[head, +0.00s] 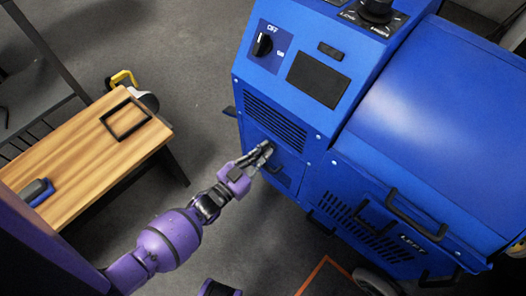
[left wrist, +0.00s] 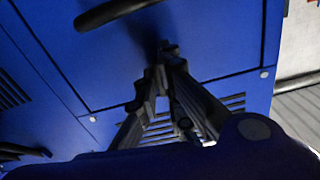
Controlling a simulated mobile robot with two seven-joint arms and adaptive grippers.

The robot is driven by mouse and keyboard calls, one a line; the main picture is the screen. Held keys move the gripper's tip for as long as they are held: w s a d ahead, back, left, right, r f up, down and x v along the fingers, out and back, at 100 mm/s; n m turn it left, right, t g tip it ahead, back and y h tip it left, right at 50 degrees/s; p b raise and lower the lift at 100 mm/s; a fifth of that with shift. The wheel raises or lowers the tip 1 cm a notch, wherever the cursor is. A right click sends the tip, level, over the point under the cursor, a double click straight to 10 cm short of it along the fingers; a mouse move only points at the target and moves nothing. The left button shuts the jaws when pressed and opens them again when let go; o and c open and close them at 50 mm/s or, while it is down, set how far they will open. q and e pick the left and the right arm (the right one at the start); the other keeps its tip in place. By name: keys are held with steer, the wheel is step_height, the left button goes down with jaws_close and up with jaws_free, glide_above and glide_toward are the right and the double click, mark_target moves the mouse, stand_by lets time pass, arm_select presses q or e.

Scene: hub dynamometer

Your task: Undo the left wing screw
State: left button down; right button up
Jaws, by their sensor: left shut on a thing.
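The left wing screw (left wrist: 168,46) is a small dark piece on the blue panel (left wrist: 210,35), seen at my fingertips in the left wrist view. My left gripper (head: 265,149) reaches the front of the blue machine below its upper vent, and also shows in the left wrist view (left wrist: 165,62). Its dark fingers come together and are shut on the screw. The fingers hide most of the screw, so I cannot tell its turn angle. My right gripper is not in view.
The blue machine (head: 430,100) has a dial (head: 263,45), a dark screen (head: 319,80) and black handles (head: 418,215). A black handle (left wrist: 115,12) is close to my left gripper in the wrist view. A wooden bench (head: 85,155) bears a black frame (head: 126,120). Grey floor lies between.

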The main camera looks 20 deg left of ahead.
arm_select(q)
steer(key=n, duration=0.4)
steer(key=shift+n, duration=0.3)
steer(key=n, duration=0.4)
steer(key=shift+n, duration=0.3)
steer(key=n, duration=0.4)
steer(key=shift+n, duration=0.3)
steer(key=n+b, duration=0.1)
steer(key=n, duration=0.4)
steer(key=shift+b, duration=0.4)
steer(key=shift+n, duration=0.3)
steer(key=c, duration=1.9)
jaws_free()
steer(key=v, duration=1.2)
